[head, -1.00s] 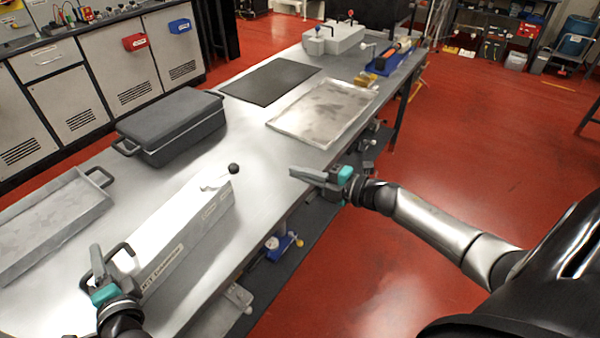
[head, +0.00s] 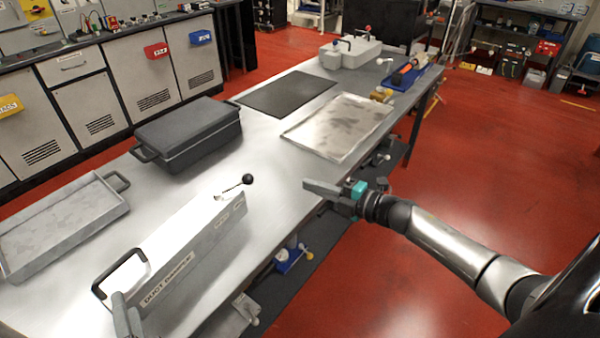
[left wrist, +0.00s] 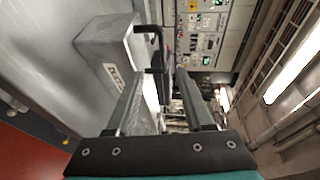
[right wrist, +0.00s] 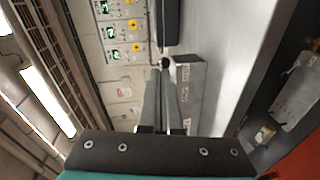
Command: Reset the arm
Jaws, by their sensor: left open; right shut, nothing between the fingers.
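My left gripper (head: 122,318) is at the bottom left of the head view, close to the near handle of the grey box with a label (head: 185,250). In the left wrist view its fingers (left wrist: 158,90) are apart with nothing held, and the box (left wrist: 110,45) is beyond them. My right gripper (head: 312,187) is over the table's front edge, right of the box's black-knobbed lever (head: 240,182). In the right wrist view its fingers (right wrist: 163,95) are together and empty, pointing toward the box (right wrist: 188,85).
The metal table (head: 265,155) holds a dark lidded case (head: 185,130), a grey tray (head: 60,225), a black mat (head: 287,93), a shallow metal tray (head: 338,125) and a blue tool holder (head: 405,77). The red floor (head: 480,180) to the right is open.

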